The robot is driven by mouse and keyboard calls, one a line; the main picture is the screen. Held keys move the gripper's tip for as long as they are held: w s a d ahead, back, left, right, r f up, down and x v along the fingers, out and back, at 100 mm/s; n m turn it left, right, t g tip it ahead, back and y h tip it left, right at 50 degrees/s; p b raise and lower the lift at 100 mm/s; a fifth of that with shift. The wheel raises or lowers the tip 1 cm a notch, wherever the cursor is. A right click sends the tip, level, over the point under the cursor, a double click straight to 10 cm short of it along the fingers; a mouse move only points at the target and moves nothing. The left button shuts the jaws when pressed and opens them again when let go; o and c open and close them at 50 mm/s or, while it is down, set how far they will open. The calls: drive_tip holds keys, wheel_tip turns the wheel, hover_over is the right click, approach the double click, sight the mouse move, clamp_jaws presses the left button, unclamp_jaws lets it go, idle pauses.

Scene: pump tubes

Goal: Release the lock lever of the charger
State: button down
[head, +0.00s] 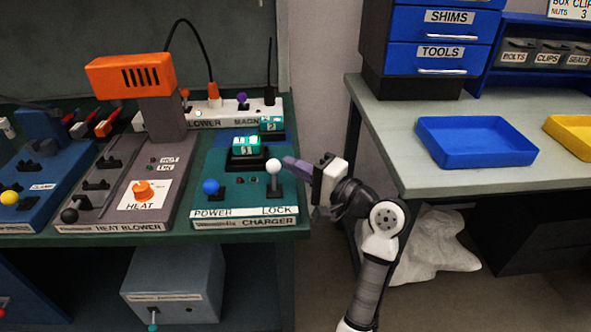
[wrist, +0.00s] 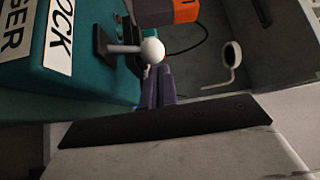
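The charger (head: 240,191) is a teal box at the front right corner of the green bench. Its lock lever (head: 274,178) has a white ball knob and stands up from a dark slot above the LOCK label. In the wrist view the lever (wrist: 152,50) points right from the charger (wrist: 100,80). My gripper (head: 287,161) is just right of the white knob, at about its height. In the wrist view the purple fingers of my gripper (wrist: 157,72) lie together with their tips beside the knob. I cannot tell whether they touch it. Nothing shows between the fingers.
A blue-knobbed POWER lever (head: 211,187) is left on the same charger. Teal numbered blocks (head: 246,146) sit behind the levers. The orange-headed heat blower (head: 130,75) stands to the left. A grey table with a blue tray (head: 476,141) is at right, across a gap.

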drive_tip(key=shift+s+a+n+y+b, duration=0.1)
drive_tip(key=shift+s+n+y+b, duration=0.55)
drive_tip(key=shift+n+b, duration=0.6)
drive_tip(key=shift+s+a+n+t+y+b, duration=0.2)
drive_tip(key=shift+n+y+b, duration=0.25)
drive_tip(key=shift+b, duration=0.6)
drive_tip(key=shift+s+d+n+t+y+b, duration=0.1)
drive_tip(key=shift+s+n+y+b, duration=0.25)
drive_tip(key=shift+b, duration=0.65)
drive_tip(key=shift+s+f+n+g+y+b, duration=0.1)
drive_tip(key=shift+s+n+g+y+b, duration=0.2)
drive_tip(key=shift+n+y+b, duration=0.75)
drive_tip(key=shift+s+f+n+g+y+b, duration=0.15)
drive_tip(key=shift+s+n+y+b, duration=0.25)
drive_tip(key=shift+n+b, duration=1.05)
drive_tip(key=shift+s+f+m+b, duration=0.1)
drive_tip(key=shift+s+m+b, duration=0.2)
drive_tip(key=shift+b, duration=0.7)
drive_tip(key=shift+w, duration=0.1)
